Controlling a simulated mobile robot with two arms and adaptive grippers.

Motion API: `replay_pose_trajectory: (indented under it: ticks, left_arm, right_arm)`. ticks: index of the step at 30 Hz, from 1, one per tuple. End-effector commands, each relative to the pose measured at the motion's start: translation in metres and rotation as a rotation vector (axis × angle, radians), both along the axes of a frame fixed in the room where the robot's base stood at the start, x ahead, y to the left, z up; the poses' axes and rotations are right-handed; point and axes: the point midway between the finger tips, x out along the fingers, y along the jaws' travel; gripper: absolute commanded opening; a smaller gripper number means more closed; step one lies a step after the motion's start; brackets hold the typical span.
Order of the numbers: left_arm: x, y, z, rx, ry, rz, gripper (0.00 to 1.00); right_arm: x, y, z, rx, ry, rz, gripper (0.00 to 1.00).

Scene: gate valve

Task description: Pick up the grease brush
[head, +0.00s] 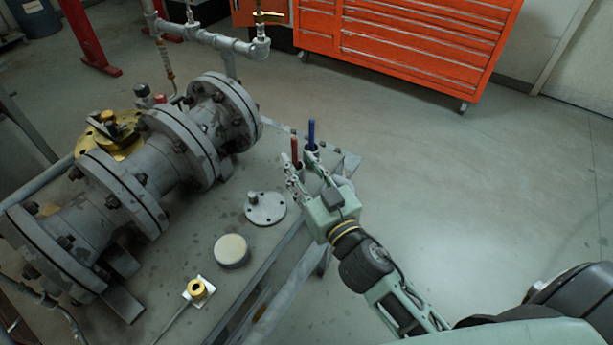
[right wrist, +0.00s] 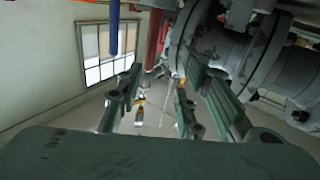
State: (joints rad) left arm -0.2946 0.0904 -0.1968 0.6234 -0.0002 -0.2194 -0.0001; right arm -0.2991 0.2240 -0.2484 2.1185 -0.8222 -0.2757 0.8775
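Two upright sticks stand near the far right corner of the bench: a red one (head: 295,150) and a blue one (head: 311,133). I cannot tell which is the grease brush; their lower ends are hidden. My right gripper (head: 306,168) is open beside them, on their near side. In the right wrist view, the gripper (right wrist: 158,88) has its fingers spread with nothing between them. The blue stick (right wrist: 114,28) and the red stick (right wrist: 153,38) show beyond the fingertips there, toward the top. My left gripper is not in view.
The grey bench (head: 205,262) carries a flanged pipe valve (head: 160,165) on its left. A grey disc with a stem (head: 265,208), a round cream-topped tin (head: 232,250) and a brass fitting (head: 198,290) lie nearer. An orange tool chest (head: 400,40) stands behind; the right floor is clear.

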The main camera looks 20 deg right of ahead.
Motion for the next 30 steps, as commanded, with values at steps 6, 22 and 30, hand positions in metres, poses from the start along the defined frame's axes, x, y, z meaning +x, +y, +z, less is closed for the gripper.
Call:
replay_pose_trajectory:
  ticks: [6, 22, 30]
  left_arm:
    - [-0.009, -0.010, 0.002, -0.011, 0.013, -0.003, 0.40]
    - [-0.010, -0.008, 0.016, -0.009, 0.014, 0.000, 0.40]
    - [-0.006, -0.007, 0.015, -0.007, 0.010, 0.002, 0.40]
  right_arm:
    - [0.009, -0.010, -0.011, 0.057, 0.042, -0.037, 0.34]
    - [0.071, -0.002, -0.012, 0.050, 0.041, -0.034, 0.34]
    - [0.075, -0.001, -0.014, 0.052, 0.041, -0.034, 0.34]
